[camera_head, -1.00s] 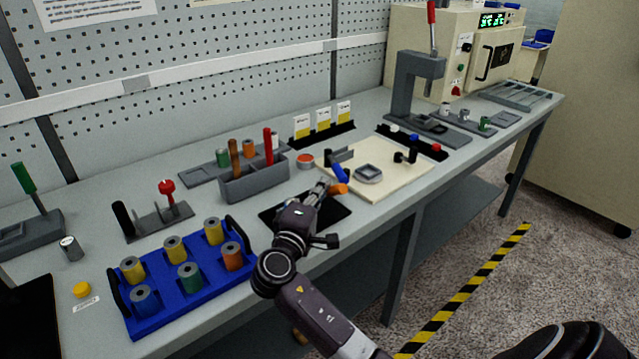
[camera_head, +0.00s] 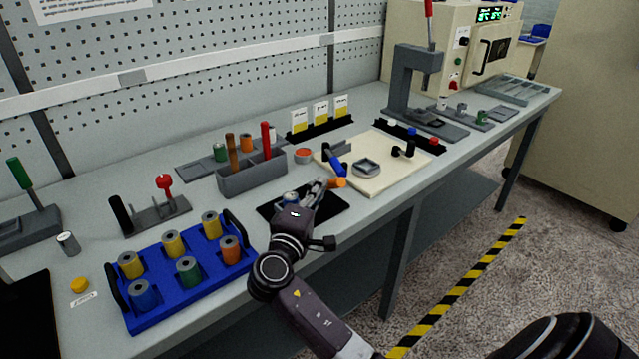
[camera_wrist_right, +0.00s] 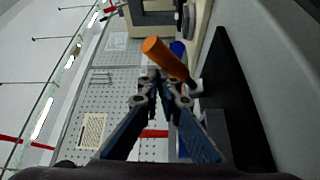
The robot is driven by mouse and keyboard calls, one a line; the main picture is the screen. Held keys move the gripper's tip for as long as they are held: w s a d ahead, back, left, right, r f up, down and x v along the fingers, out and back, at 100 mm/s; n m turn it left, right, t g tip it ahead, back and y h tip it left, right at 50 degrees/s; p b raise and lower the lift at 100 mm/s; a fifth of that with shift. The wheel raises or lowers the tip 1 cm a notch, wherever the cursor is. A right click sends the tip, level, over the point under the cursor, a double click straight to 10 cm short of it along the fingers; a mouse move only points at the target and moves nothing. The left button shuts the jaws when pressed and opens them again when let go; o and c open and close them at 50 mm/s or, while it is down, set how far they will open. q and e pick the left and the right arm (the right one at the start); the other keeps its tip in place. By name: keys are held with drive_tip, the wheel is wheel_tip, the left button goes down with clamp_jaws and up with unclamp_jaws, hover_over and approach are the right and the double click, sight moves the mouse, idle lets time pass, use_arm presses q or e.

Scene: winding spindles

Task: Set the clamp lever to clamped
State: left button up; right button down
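An orange handle (camera_head: 335,183) on a short stem sticks out at the near left edge of the cream board (camera_head: 385,178), beside a blue part (camera_head: 337,164); I take it for the clamp lever, though no label shows. In the right wrist view the orange handle (camera_wrist_right: 165,58) is tilted, just beyond the fingertips. My right gripper (camera_head: 322,185) is just left of the handle, above the black mat (camera_head: 333,212). In the wrist view its fingers (camera_wrist_right: 160,78) come together with nothing visible between them. Contact with the handle cannot be told. My left gripper is out of view.
A grey bin (camera_head: 250,180) with upright handles stands behind the right gripper. A blue tray (camera_head: 165,318) of several spools is to the left. A grey ring-like part (camera_head: 366,168) sits on the cream board. A press (camera_head: 405,85) stands farther back.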

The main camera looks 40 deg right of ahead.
drive_tip(key=v, duration=1.1)
drive_tip(key=shift+r, duration=0.15)
